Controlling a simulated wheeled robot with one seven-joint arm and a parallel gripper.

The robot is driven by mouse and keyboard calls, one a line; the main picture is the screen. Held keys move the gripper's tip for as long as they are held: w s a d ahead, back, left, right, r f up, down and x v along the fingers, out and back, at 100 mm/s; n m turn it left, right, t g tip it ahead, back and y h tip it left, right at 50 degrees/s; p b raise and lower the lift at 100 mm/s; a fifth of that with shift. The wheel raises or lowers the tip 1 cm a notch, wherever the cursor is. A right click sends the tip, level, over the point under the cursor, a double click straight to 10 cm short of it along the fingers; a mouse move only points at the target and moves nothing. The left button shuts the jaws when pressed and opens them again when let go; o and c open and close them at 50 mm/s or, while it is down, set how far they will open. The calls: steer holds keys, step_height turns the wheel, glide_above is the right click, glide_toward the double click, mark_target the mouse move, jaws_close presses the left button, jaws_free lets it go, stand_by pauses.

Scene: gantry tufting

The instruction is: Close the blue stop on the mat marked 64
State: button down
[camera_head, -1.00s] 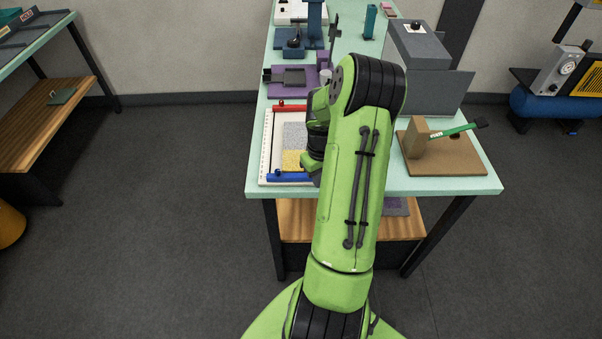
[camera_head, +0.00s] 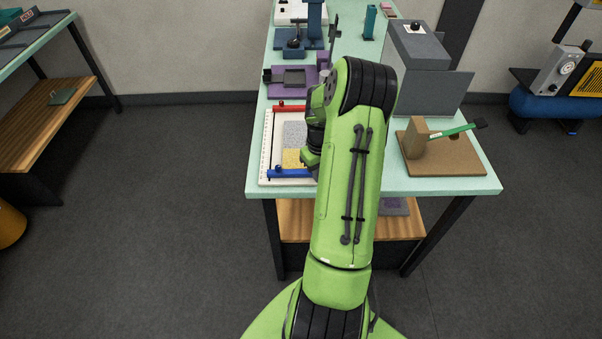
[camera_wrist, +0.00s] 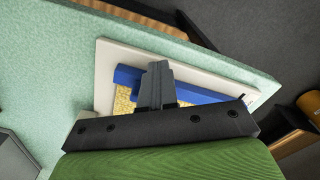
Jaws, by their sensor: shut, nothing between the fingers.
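The blue stop (camera_head: 289,173) is a bar along the near edge of a white board (camera_head: 264,150) on the table. It also shows in the wrist view (camera_wrist: 195,95), partly hidden behind my fingers. A yellow patch (camera_head: 291,158) and a grey patch (camera_head: 294,133) lie on the board, with a red stop (camera_head: 290,108) at its far edge. No number 64 can be read. My gripper (camera_wrist: 156,70) is shut and empty, its fingertips over or against the blue bar; contact cannot be told. In the head view my arm hides the gripper and the board's right side.
A brown board with a wooden block (camera_head: 416,137) and a green-handled tool (camera_head: 455,131) is to the right. A grey box (camera_head: 420,65) stands behind it. A purple fixture (camera_head: 292,81) lies beyond the white board. The near table edge is close to the blue stop.

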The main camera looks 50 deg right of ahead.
steer(key=shift+w+d+p, duration=0.55)
steer(key=shift+w+d, duration=1.5)
steer(key=shift+d, duration=0.25)
stand_by(1.2)
steer(key=shift+s, duration=0.1)
stand_by(0.3)
steer(key=shift+s+a, duration=0.35)
steer(key=shift+a, duration=0.1)
step_height(320, 180, up, 8)
steer(key=p, duration=0.5)
stand_by(0.4)
